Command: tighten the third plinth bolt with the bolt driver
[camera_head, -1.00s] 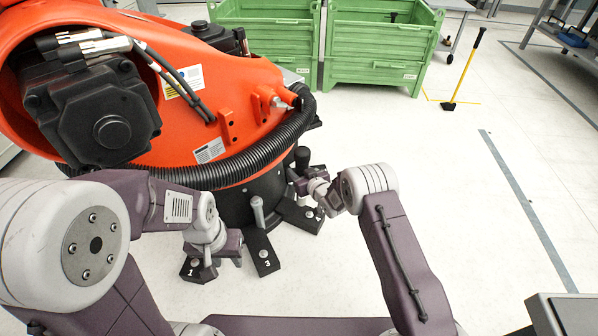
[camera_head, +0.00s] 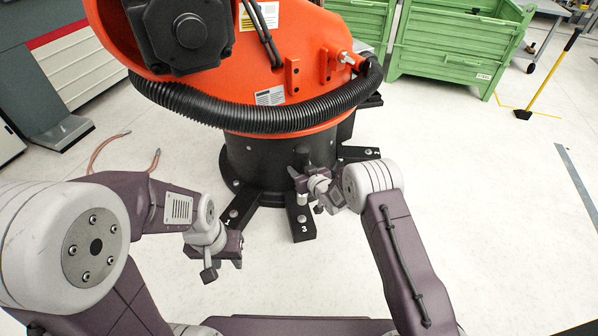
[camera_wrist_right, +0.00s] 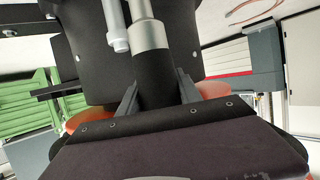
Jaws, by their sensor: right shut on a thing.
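Foot 3 (camera_head: 301,224) of the black plinth (camera_head: 265,160) points toward me, its number showing.
The orange robot arm (camera_head: 315,75) with its black hose (camera_head: 265,118) overhangs the plinth. Another foot (camera_head: 358,153) is at the right. A reddish cable (camera_head: 105,145) lies on the floor at left. Green crates (camera_head: 450,50) stand behind.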

